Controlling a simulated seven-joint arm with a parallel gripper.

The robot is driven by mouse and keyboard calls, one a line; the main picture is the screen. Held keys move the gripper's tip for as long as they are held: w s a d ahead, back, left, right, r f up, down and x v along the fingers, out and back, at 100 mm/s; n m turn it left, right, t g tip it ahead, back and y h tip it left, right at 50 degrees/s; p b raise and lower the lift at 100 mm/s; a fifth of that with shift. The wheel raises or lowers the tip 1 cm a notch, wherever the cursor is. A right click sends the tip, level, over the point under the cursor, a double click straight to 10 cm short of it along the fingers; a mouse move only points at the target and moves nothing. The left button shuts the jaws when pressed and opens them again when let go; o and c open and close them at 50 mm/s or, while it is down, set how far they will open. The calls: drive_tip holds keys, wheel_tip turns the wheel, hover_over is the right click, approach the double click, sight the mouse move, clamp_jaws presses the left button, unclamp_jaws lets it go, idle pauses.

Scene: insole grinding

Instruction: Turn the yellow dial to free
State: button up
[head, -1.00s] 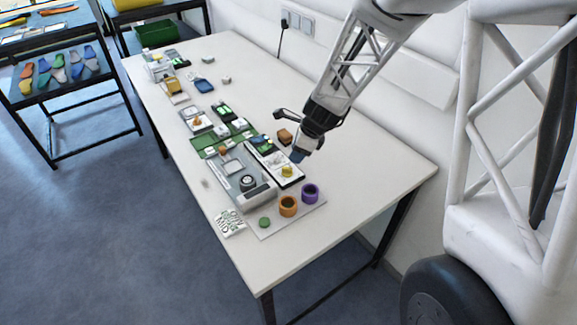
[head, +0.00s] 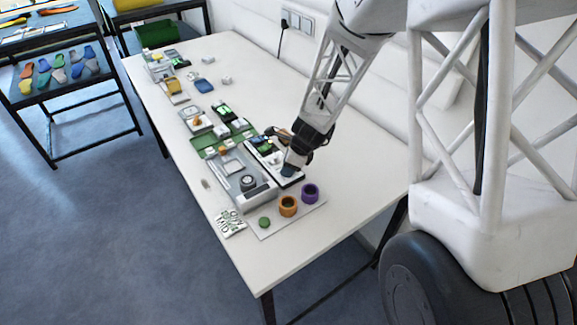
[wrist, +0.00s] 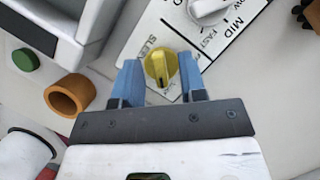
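The yellow dial (wrist: 161,67) shows in the wrist view on a white panel (wrist: 140,38) with printed lettering. It lies between the two blue fingertips of my gripper (wrist: 160,78), with a finger on each side. Small gaps seem to show between fingers and dial, so the gripper looks open around it; contact is hard to tell. The dial's dark mark points toward the gripper's base; the small label there is unreadable. In the head view my gripper (head: 288,170) is down at the near end of the panel and hides the dial.
A white knob (wrist: 208,8) sits further along the panel by "MID" and "FAST". A grey machine (head: 243,172) stands left of the panel. An orange ring (head: 288,206), a purple ring (head: 310,193) and a green disc (head: 264,222) lie nearby. The table's near right is clear.

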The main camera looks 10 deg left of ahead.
drive_tip(key=shift+c, duration=0.4)
clamp_jaws()
drive_tip(key=shift+n, duration=0.4)
drive_tip(key=n+g, duration=0.1)
drive_tip(key=n, duration=0.2)
drive_tip(key=shift+g, duration=0.3)
drive_tip(key=n+g+h, duration=0.1)
drive_tip(key=n, duration=0.3)
drive_tip(key=shift+w+f+n, duration=0.1)
drive_tip(key=shift+n, duration=0.3)
drive_tip(key=n+g+h, duration=0.1)
drive_tip(key=n, duration=0.2)
drive_tip(key=shift+a+n, duration=0.1)
drive_tip(key=shift+n, duration=0.2)
drive_tip(key=shift+n+g+h, duration=0.5)
drive_tip(key=shift+n+h, duration=0.5)
drive_tip(key=shift+n, duration=1.3)
